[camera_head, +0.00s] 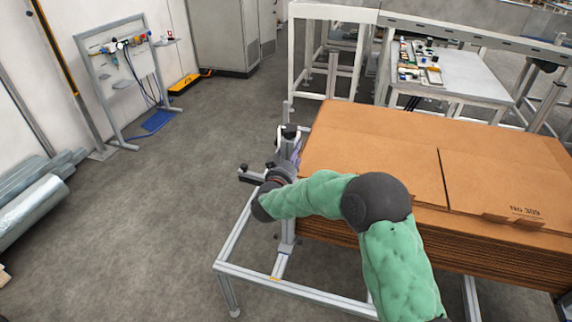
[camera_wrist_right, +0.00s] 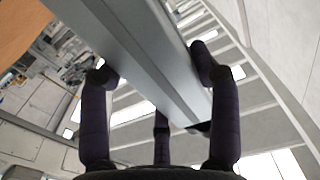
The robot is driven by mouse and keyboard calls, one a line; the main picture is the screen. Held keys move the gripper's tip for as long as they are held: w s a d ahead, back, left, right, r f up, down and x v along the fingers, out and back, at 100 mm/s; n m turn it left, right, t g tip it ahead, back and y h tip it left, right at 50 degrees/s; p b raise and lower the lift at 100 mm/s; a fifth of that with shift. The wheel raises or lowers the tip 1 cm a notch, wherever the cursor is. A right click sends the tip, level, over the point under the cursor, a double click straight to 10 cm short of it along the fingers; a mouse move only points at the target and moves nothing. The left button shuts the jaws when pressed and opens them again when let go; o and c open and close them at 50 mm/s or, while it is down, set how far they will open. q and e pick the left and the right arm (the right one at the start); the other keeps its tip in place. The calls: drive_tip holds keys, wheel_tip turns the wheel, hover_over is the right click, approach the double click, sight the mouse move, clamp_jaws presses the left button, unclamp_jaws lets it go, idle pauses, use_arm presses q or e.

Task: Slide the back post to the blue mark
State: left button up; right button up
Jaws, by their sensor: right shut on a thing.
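The back post is a grey metal profile; its top (camera_head: 289,108) shows in the head view at the left edge of the cardboard stack. In the right wrist view the post (camera_wrist_right: 150,60) runs tilted between the dark fingers of my right gripper (camera_wrist_right: 160,75). The right gripper is shut on the post. In the head view the gripper (camera_head: 293,150) is small and partly hidden by the wrist and by fittings around it. I cannot make out the blue mark in either view. My left gripper does not show.
A tall stack of flat cardboard (camera_head: 380,155) stands right beside the post. A low metal frame (camera_head: 240,235) extends left and forward, with an orange mark (camera_head: 273,279) on its front rail. A work table (camera_head: 460,80) stands behind.

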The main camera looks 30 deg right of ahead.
drive_tip(key=shift+w+d+r, duration=0.1)
drive_tip(key=shift+d+r, duration=0.05)
drive_tip(key=shift+r, duration=0.05)
drive_tip(key=o, duration=1.5)
drive_tip(key=shift+o, duration=1)
drive_tip(key=shift+w+d+f, duration=0.15)
drive_tip(key=shift+f, duration=0.05)
drive_tip(key=v, duration=1.2)
